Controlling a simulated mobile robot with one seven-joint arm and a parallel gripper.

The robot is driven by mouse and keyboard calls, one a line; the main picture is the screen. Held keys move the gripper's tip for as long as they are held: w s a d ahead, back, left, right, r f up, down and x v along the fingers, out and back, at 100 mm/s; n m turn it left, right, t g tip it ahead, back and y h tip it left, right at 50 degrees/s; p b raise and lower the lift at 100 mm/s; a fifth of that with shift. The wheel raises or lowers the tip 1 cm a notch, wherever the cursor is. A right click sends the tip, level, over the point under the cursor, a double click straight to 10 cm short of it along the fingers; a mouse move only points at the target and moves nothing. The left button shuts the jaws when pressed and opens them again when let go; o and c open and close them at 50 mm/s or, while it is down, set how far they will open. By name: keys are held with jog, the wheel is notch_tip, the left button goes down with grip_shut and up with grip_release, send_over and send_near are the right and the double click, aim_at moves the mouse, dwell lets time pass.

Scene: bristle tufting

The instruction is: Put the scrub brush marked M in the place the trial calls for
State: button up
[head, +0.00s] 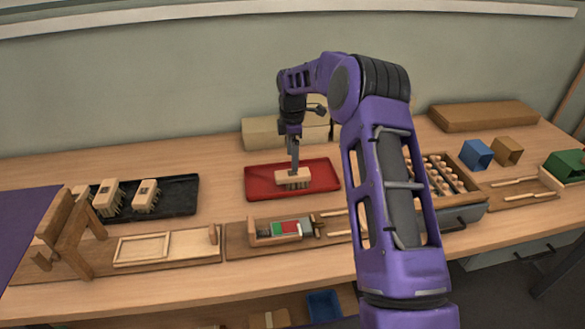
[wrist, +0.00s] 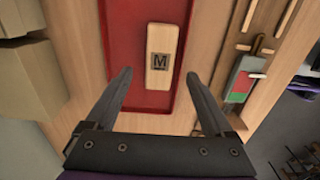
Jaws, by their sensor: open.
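The scrub brush marked M (head: 293,179) is a pale wooden block with bristles below it, sitting on the red tray (head: 262,187). In the wrist view the brush (wrist: 159,75) shows its flat top with a dark M square on it. My gripper (head: 293,166) is over the red tray at the brush. In the wrist view my gripper (wrist: 160,75) is open, with one finger on each side of the brush and gaps between fingers and block. The head view does not show the fingers clearly.
A black tray (head: 180,195) at left holds several other brushes. A wooden holder (head: 284,245) with a red and green panel stands in front of the red tray. Pale blocks (head: 262,133) stand behind it. A wooden rack (head: 470,196) and a blue box (head: 477,154) are at right.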

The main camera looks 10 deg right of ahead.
aim_at(292, 173)
notch_tip(292, 173, up, 5)
jog(key=shift+f, duration=0.1)
dwell(0.3)
